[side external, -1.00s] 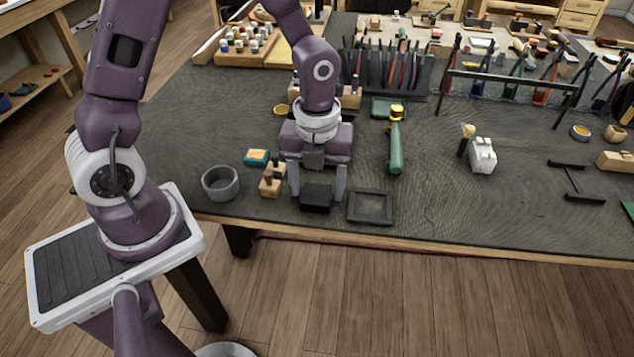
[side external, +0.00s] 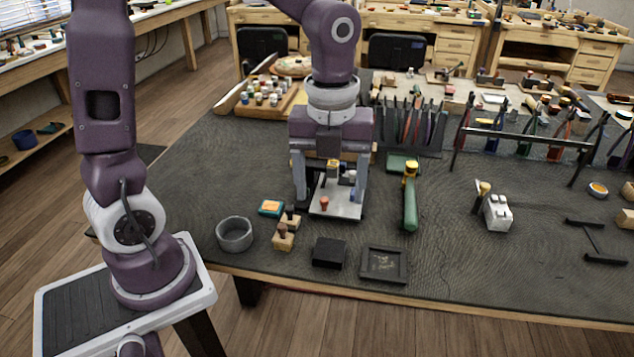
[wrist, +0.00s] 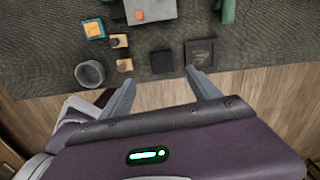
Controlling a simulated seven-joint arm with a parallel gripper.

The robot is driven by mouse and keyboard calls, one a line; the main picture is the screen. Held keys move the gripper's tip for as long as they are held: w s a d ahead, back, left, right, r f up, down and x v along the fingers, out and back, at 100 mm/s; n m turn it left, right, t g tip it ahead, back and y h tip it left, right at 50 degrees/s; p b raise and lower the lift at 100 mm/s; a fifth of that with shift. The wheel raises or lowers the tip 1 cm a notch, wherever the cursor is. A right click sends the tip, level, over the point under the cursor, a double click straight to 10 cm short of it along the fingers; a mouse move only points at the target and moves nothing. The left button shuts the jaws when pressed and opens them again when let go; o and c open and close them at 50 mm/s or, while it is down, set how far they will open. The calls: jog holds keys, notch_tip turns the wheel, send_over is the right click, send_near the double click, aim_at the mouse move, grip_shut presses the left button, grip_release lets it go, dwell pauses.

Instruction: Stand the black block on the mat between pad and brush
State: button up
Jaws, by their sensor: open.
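The black block (side external: 328,252) sits on the dark mat (side external: 450,260) near the table's front edge. It also shows in the wrist view (wrist: 163,62). A small teal pad with an orange top (side external: 271,208) lies behind it to the left. A green-handled tool with a yellow top (side external: 410,195), perhaps the brush, lies behind it to the right. A smaller yellow-tipped piece (side external: 483,188) rests by a white block. My gripper (side external: 330,205) is open and empty, raised above the mat, apart from the block. Its fingers (wrist: 163,82) are spread in the wrist view.
A shallow black frame (side external: 384,263) lies just right of the block. Wooden stamps (side external: 284,237) and a grey bowl (side external: 235,234) stand to its left.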

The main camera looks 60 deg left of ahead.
jog(key=s+a+r+n+t, duration=0.1)
jog(key=s+r+n+t, duration=0.1)
jog(key=s+n, duration=0.5)
jog(key=s+a+r+n+t, duration=0.1)
jog(key=s+r+n+t, duration=0.2)
jog(key=n, duration=1.6)
jog(key=s+r, duration=0.2)
jog(key=s, duration=0.2)
jog(key=shift+r, duration=0.2)
